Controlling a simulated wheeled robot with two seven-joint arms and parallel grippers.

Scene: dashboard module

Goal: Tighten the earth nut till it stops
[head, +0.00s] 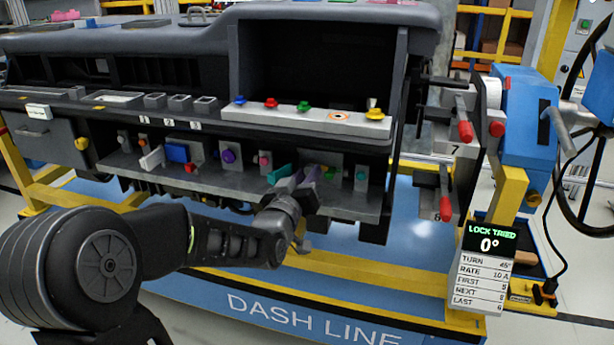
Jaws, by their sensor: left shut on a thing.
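My left arm reaches in from the lower left. My left gripper (297,184) is at the front of the dashboard's lower shelf (240,189), right of its middle. It is shut on a part there that the fingers and wrist hide. I cannot make out which part it is, and no part in view can be told for certain as the earth nut. My right gripper is not in view.
Several coloured fittings line the shelf, such as a purple knob (228,156) and a blue block (176,153). A white strip (315,120) with coloured knobs lies above. Red-handled levers (465,131) stand at right. A display (488,244) reads "LOCK TRIED 0°".

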